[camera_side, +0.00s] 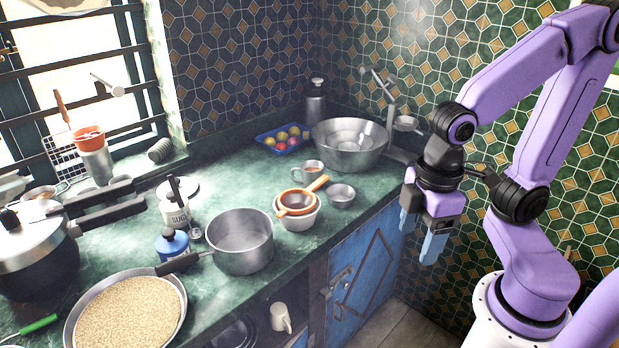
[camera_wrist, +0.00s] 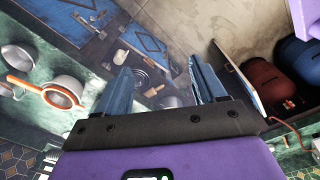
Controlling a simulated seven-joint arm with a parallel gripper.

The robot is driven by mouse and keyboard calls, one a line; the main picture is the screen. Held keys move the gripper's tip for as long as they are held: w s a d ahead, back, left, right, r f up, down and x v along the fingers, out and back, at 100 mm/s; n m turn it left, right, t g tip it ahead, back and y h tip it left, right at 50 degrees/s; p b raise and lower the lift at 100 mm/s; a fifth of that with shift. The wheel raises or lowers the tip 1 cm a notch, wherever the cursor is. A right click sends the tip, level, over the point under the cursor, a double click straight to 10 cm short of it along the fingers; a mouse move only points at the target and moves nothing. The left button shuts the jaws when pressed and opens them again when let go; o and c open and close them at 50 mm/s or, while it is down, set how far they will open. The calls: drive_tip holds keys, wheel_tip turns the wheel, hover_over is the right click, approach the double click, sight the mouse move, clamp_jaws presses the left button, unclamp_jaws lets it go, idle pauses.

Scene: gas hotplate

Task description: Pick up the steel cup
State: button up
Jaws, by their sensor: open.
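A small steel cup (camera_side: 307,173) with a side handle and brown contents stands on the green counter, behind the orange strainer, in the side view. A small empty steel bowl (camera_side: 341,195) sits to its right; it also shows at the left of the wrist view (camera_wrist: 18,57). My gripper (camera_side: 418,240) hangs to the right of the counter's front edge, fingers down, open and empty, well apart from the cup. I cannot clearly make out the cup in the wrist view.
An orange strainer (camera_side: 296,202) rests on a white bowl close in front of the cup. A large steel basin (camera_side: 350,143) and a blue tray (camera_side: 284,140) of fruit stand behind. A steel pot (camera_side: 239,241) stands at front left. The blue cabinet (camera_side: 365,265) is below the counter.

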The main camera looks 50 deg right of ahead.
drive_tip(key=w+a+r+m+t, duration=0.1)
drive_tip(key=w+a+m, duration=0.15)
drive_tip(key=w, duration=0.55)
drive_tip(key=w+a+r+m, duration=0.15)
drive_tip(key=w+m, duration=0.25)
drive_tip(key=w, duration=0.4)
drive_tip(key=w+d+m+t+h, duration=0.15)
drive_tip(key=w+m, duration=0.35)
drive_tip(key=w, duration=0.8)
drive_tip(key=m+h, duration=0.2)
drive_tip(key=m, duration=0.8)
hover_over(296, 169)
drive_tip(key=s+a, duration=0.4)
drive_tip(key=a, duration=0.1)
wheel_tip(296, 169, down, 4)
drive_tip(key=shift+n, duration=0.25)
drive_tip(key=x, duration=1.6)
drive_tip(key=shift+d+f, duration=0.1)
drive_tip(key=shift+d, duration=0.25)
drive_tip(key=c, duration=1.3)
